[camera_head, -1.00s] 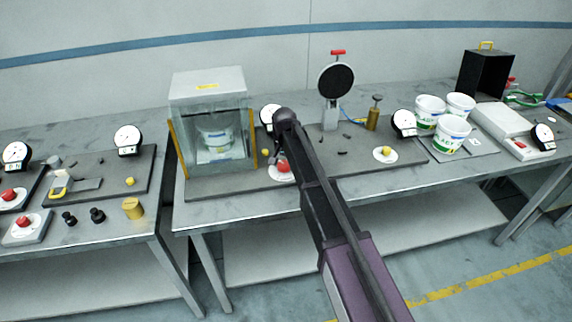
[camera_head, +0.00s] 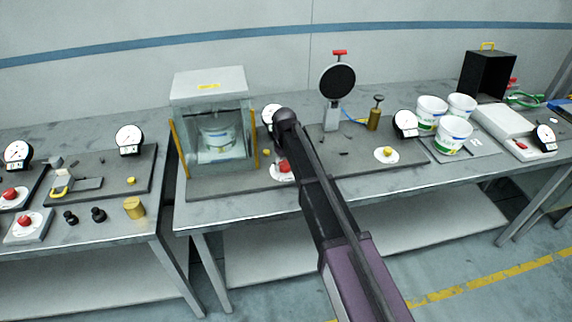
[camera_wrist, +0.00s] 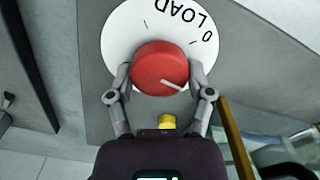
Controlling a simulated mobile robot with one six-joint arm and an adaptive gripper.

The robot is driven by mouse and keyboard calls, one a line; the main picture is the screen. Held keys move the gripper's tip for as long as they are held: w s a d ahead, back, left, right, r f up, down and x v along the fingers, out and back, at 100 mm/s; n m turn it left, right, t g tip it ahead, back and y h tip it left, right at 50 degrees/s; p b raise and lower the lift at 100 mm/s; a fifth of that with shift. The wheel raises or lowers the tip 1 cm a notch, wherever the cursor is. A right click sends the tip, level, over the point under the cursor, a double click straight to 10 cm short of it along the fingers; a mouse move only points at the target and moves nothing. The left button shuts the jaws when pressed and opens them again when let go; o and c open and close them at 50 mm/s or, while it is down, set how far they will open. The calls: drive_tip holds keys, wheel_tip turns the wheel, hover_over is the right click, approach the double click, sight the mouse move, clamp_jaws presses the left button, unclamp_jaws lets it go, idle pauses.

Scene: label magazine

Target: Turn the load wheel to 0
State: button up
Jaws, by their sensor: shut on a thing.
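The red load wheel (camera_wrist: 160,66) sits on a white round dial marked LOAD (camera_wrist: 122,36) in the wrist view. A white pointer line on the wheel points to the lower right in that view. The 0 mark (camera_wrist: 207,36) is at the dial's upper right, apart from the pointer line. My gripper (camera_wrist: 160,78) is shut on the wheel, one finger on each side. In the head view the wheel (camera_head: 284,167) shows partly beside my arm, and the fingers are mostly hidden.
A glass-sided box with a white tub (camera_head: 217,137) stands left of the wheel. A round gauge (camera_head: 272,113) is partly hidden behind my arm. A dial with a yellow knob (camera_head: 387,153) lies to the right. A yellow knob (camera_wrist: 167,121) shows near my palm.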

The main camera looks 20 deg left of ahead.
drive_tip(key=n, duration=0.6)
drive_tip(key=shift+d, duration=0.1)
drive_tip(key=n, duration=0.5)
drive_tip(key=shift+n, duration=0.3)
drive_tip(key=o, duration=1.1)
drive_tip(key=shift+o, duration=0.2)
drive_tip(key=shift+s, duration=0.1)
